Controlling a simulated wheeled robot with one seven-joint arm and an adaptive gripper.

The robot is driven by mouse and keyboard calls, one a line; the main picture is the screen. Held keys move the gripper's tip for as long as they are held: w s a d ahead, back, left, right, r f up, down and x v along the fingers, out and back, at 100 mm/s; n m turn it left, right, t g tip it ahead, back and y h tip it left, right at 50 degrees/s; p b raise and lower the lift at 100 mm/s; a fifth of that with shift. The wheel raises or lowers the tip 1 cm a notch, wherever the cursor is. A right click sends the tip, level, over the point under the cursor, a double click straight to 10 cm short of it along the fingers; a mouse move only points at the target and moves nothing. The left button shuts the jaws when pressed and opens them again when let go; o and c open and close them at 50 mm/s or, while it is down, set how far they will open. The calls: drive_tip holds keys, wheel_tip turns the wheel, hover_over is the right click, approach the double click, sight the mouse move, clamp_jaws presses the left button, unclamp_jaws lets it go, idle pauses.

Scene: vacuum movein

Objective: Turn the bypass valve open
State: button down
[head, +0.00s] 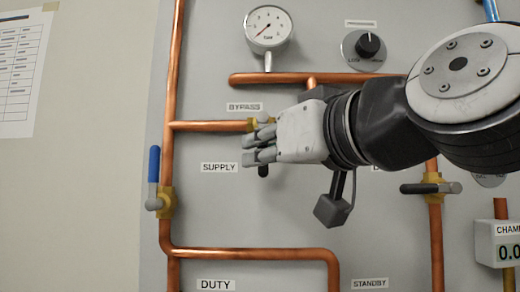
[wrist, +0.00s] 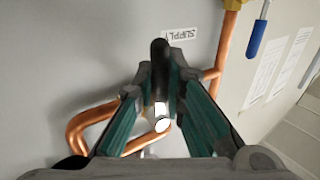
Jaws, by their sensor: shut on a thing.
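The bypass valve has a brass body (head: 254,125) on a horizontal copper pipe, just below the BYPASS label (head: 244,107). My gripper (head: 261,147) covers much of it in the head view. Its lever's dark end (head: 263,171) sticks out below my fingers, so the lever appears to point down, crosswise to the pipe. In the wrist view, my gripper (wrist: 161,98) has its two fingers on either side of the black lever (wrist: 160,58), shut on it. The wrist view is upside down, with the lever's free end towards the SUPPLY label (wrist: 181,35).
A blue-handled supply valve (head: 154,165) stands at the left on a vertical pipe. A dark-handled valve (head: 425,188) is at the right. A gauge (head: 268,28) and a black knob (head: 368,45) are above. A bare panel area lies below my gripper.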

drive_tip(key=d+r+n+g+h+p, duration=0.4)
drive_tip(key=n+h+p, duration=0.5)
drive_tip(key=n+p, duration=0.2)
drive_tip(key=shift+s+d+r+h+p, duration=0.15)
drive_tip(key=shift+d+r+h+p, duration=0.2)
drive_tip(key=shift+p, duration=0.85)
drive_tip(key=shift+a+f, duration=0.1)
drive_tip(key=shift+a, duration=0.05)
drive_tip(key=c, duration=1.6)
unclamp_jaws()
drive_tip(key=shift+c, duration=0.2)
drive_tip(key=shift+h, duration=0.25)
